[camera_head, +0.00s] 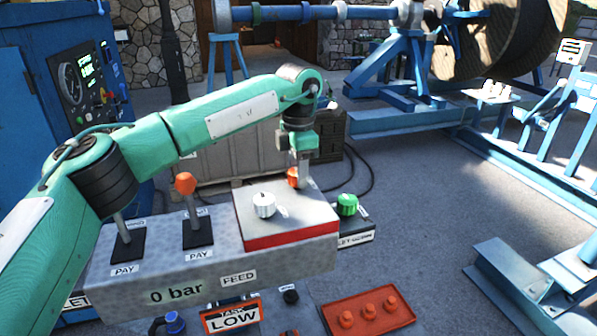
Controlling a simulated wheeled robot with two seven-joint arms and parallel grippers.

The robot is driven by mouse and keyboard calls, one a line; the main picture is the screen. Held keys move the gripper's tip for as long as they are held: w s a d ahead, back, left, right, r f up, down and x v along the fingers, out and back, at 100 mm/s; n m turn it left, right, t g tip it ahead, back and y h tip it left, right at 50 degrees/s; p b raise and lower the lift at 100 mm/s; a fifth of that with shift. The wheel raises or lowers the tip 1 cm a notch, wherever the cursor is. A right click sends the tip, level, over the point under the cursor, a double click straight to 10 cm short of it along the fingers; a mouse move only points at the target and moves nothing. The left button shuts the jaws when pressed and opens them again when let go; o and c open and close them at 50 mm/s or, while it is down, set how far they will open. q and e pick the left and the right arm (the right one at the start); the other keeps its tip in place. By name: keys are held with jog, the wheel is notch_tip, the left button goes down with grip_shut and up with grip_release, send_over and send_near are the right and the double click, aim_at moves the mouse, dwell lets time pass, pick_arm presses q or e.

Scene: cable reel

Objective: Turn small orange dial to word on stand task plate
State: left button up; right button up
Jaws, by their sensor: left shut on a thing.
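The small orange dial (292,177) is at the back right of the grey control box (240,271), partly hidden by my left gripper. My left gripper (300,179) points down from above and is shut on the orange dial. The dial's pointer and the words around it cannot be made out. The stand's task plate (232,317) hangs below the front of the box and reads "LOW". My right gripper is not in view.
A white dial (264,205) stands on the same raised panel, close to my left gripper. A lever with an orange knob (185,183) stands to the left. A green knob (347,204) is at right. A red tray (366,309) with several pegs lies in front.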

pick_arm(q)
jog(key=o, duration=1)
jog(key=shift+r, duration=0.35)
notch_tip(320, 180, up, 13)
jog(key=b, duration=0.3)
